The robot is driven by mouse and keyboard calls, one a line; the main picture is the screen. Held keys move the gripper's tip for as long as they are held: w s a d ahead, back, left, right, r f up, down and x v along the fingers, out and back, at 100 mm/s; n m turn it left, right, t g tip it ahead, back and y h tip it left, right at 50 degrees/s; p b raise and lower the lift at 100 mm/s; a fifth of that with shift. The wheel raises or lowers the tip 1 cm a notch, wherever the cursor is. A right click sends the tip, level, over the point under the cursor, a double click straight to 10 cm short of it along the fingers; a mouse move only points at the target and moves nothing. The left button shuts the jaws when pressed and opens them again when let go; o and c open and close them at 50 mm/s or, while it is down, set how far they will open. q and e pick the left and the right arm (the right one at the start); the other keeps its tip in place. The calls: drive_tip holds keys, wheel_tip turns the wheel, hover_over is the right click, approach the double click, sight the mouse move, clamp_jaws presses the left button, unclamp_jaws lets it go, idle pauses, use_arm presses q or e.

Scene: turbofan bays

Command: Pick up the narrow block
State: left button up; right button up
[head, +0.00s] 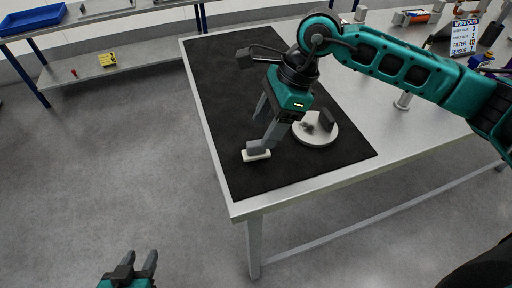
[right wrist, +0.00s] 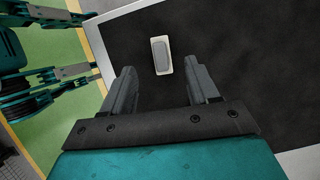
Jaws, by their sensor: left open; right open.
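A narrow block (head: 257,155) with a pale base and a grey upper part lies on the dark mat near the table's left edge. It also shows in the right wrist view (right wrist: 161,54), just beyond the fingertips and roughly centred between them. My right gripper (head: 261,126) is above and close to it, pointing down, open and empty; part of the block is overlapped by a finger in the head view. Whether a finger touches it I cannot tell. My left gripper (head: 140,262) is open and empty, low at the bottom left, away from the table.
A round pale plate (head: 316,138) with dark pieces on it sits right of the block. The dark mat (head: 290,178) is bare in front. A work card (head: 464,36) and other items stand at the table's far right. A shelf with a blue bin (head: 33,18) is behind.

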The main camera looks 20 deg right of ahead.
sight(257, 142)
drive_tip(key=shift+x, duration=3.1)
drive_tip(key=shift+c, duration=0.4)
clamp_jaws()
